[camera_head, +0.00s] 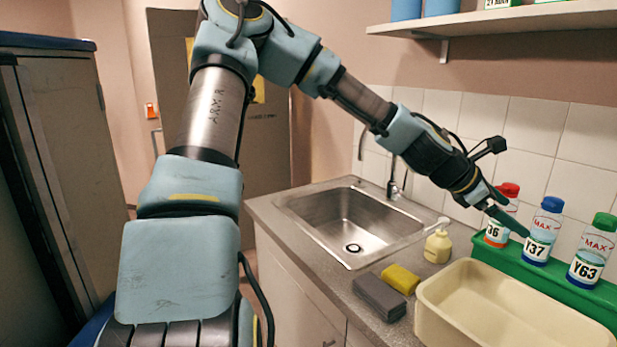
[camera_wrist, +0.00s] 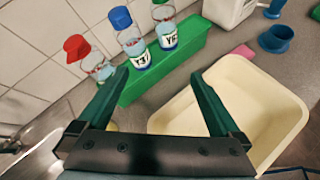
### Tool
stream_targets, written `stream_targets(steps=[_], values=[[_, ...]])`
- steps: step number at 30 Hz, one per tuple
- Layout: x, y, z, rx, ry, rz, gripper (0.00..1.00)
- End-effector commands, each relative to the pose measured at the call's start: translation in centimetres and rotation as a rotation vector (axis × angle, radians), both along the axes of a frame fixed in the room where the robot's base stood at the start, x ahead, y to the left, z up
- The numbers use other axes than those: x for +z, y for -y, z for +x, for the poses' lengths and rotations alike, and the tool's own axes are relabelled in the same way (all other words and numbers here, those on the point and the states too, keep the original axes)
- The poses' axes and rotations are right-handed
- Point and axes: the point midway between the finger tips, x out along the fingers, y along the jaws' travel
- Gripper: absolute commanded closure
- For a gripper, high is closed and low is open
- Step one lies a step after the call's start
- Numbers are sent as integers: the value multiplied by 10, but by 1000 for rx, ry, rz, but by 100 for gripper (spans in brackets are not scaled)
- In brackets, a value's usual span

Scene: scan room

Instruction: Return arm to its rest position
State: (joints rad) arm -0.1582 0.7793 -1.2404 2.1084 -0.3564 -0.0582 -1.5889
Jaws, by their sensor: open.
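My arm is stretched out from the column over the counter, bent at the elbow. My gripper (camera_head: 497,212) is at the right, in front of the bottle rack. In the wrist view my gripper (camera_wrist: 160,98) has its two green fingers spread wide, with nothing between them but the view of the counter. In the head view a finger overlaps the bottles with red and blue caps. I cannot tell from the pictures whether it touches them.
A green rack (camera_head: 559,285) holds a red-capped bottle (camera_head: 499,231), a blue-capped bottle (camera_head: 541,236) and a green-capped bottle (camera_head: 590,258). A cream basin (camera_head: 432,306), yellow sponge (camera_head: 400,279), grey block (camera_head: 379,297), soap bottle (camera_head: 438,245) and sink (camera_head: 318,225) are nearby. A shelf (camera_head: 490,22) hangs above.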

Motion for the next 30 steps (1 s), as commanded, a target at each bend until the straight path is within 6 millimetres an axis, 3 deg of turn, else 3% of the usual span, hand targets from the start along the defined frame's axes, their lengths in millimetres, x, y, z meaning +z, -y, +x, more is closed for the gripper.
stream_targets(steps=[8, 11, 15, 18, 21, 24, 30], values=[[-66, -70, 10, -203, 303, 256, 0], [-88, -115, 19, -316, 435, 386, 0], [-106, -201, 34, -523, 621, 597, 0], [-105, -270, 39, -686, 720, 738, 0], [-98, -325, 37, -822, 779, 833, 0], [-89, -368, 31, -930, 813, 896, 0], [-73, -431, 12, -1093, 848, 963, 0]])
